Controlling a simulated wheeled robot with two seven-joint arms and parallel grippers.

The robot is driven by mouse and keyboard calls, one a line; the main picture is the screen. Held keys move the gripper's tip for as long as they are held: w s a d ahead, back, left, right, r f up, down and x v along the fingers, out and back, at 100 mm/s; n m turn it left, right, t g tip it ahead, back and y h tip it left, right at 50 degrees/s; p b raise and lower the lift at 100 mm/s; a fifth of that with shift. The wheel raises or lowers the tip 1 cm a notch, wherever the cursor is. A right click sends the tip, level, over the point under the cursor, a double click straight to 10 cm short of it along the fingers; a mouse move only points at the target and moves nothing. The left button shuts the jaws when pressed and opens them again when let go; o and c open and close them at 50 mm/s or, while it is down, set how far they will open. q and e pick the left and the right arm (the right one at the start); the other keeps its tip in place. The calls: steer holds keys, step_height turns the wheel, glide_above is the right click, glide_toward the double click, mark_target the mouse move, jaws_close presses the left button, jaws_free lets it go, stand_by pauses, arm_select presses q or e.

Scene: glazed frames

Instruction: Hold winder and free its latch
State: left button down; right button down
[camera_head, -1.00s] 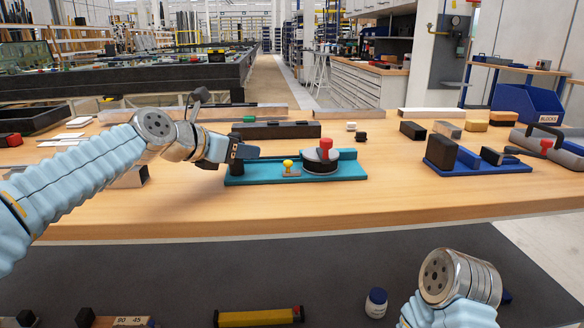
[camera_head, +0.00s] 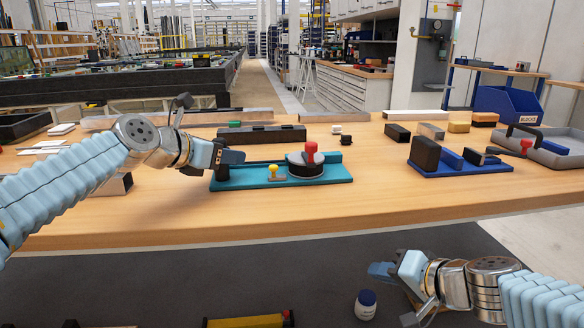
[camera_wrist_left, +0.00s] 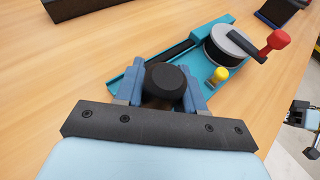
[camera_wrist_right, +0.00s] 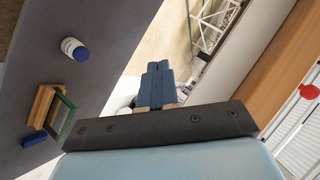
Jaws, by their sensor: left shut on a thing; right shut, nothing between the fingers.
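The winder is a teal base (camera_head: 338,174) with a round grey-topped drum (camera_head: 304,167), a red crank knob (camera_head: 310,150) and a small yellow latch knob (camera_head: 273,170) left of the drum. My left gripper (camera_head: 228,158) is shut on the black post at the base's left end. In the left wrist view the round top of the black post (camera_wrist_left: 166,79) sits between the blue fingers, with the yellow knob (camera_wrist_left: 220,74) just right of them. My right gripper (camera_head: 382,270) is shut and empty, in front of the bench; its closed fingers (camera_wrist_right: 158,75) show in the right wrist view.
A blue fixture (camera_head: 455,168) with black blocks stands to the right on the bench, and a grey tray (camera_head: 550,150) lies beyond it. A long dark bar (camera_head: 262,135) lies behind the winder. A blue-capped bottle (camera_head: 365,305) stands below the bench's front edge. The bench front is clear.

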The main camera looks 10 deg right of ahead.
arm_select(q)
steer(key=shift+f, duration=0.3)
arm_select(e)
steer(key=s+a+r+n+t+y, duration=0.1)
steer(key=s+a+r+t, duration=0.1)
steer(key=r, duration=0.6)
steer(key=s+a+r+n+t+y, duration=0.1)
steer(key=s+a+r+t, duration=0.1)
steer(key=r, duration=0.6)
steer(key=w+a+m, duration=0.1)
steer(key=w, duration=0.2)
steer(key=w+a+r+m+g+y, duration=0.1)
steer(key=w+a+m, duration=0.1)
steer(key=w, duration=0.1)
steer(key=w+a+r+m, duration=0.1)
steer(key=w+a, duration=0.1)
steer(key=w, duration=0.1)
steer(key=shift+a+r+y, duration=0.1)
steer(key=shift+y, duration=0.3)
steer(key=shift+w+a+m, duration=0.3)
steer(key=shift+w, duration=0.1)
steer(key=x, duration=1)
steer(key=shift+a, duration=0.1)
